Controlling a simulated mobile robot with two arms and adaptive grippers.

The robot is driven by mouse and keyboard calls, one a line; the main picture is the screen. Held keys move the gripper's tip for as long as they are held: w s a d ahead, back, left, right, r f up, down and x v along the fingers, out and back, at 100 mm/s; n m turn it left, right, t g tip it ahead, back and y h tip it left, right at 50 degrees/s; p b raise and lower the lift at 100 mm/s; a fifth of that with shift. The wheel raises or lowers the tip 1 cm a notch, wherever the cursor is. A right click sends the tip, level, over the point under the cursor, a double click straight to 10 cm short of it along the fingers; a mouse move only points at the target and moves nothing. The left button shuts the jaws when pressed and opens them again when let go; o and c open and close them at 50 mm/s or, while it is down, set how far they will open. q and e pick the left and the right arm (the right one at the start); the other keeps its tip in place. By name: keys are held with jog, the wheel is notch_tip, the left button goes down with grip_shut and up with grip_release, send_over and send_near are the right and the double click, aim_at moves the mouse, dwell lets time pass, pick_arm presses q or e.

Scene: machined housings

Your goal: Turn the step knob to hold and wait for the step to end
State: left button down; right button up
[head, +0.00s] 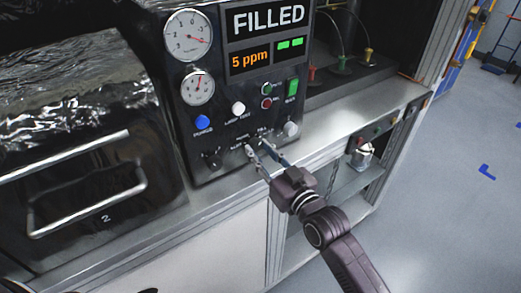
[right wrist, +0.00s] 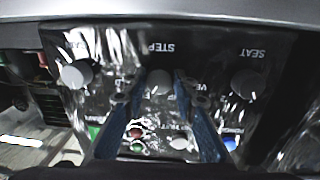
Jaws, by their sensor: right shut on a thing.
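The step knob (right wrist: 158,80) is a pale round knob under the STEP label, seen upside down in the right wrist view. My right gripper (head: 259,147) reaches the lower row of the control panel (head: 240,108), and its blue fingers (right wrist: 158,88) are shut on the sides of the knob. The fingers cover parts of the labels around it, and I cannot tell which mark the knob points at. In the head view the fingertips largely hide the knob. The display (head: 268,18) reads FILLED, with 5 ppm in orange below and two green lights beside it. My left gripper is not in view.
The SEAT knob (right wrist: 248,83) and another knob (right wrist: 75,74) flank the step knob. Two gauges (head: 188,36), blue and white buttons and a green switch (head: 292,88) sit higher on the panel. A foil-like covered door with a handle (head: 90,185) stands left. Clear floor lies right.

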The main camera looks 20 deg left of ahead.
jog(key=m+p, duration=0.1)
jog(key=m, duration=0.3)
jog(key=shift+r+p, duration=0.15)
jog(key=shift+p, duration=0.15)
jog(key=shift+m+g+p, duration=0.3)
jog(key=shift+m+p, duration=0.2)
jog(key=shift+m, duration=1.3)
jog(key=o, duration=1.2)
jog(key=shift+c, duration=0.2)
jog(key=shift+s, duration=0.1)
jog(key=v, duration=1.2)
